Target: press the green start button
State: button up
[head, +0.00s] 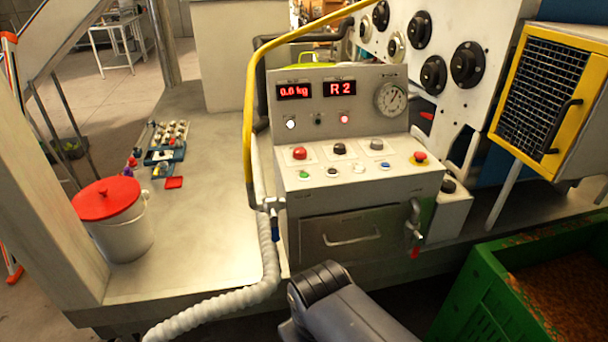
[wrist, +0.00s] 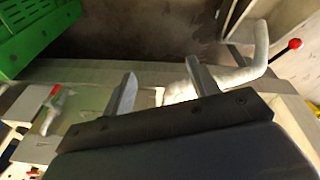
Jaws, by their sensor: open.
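The green start button (head: 304,174) is a small round button at the left of the lower row on the control panel (head: 360,165). A larger red button (head: 299,153) stands just behind it. My gripper (wrist: 160,82) is open in the wrist view, its two fingers apart with nothing between them. The green button does not show in the wrist view. In the head view only a dark grey part of my arm shows at the bottom, in front of and below the panel; the fingers are not seen there.
A yellow bent pipe (head: 250,110) and a pale corrugated hose (head: 268,255) run along the panel's left side. A red-handled valve (head: 414,235) juts out at the right front. A green crate (head: 490,295) stands lower right. A white bucket (head: 125,230) with red lid stands left.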

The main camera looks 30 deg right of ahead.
grip_shut()
dwell(0.4)
dwell(1.1)
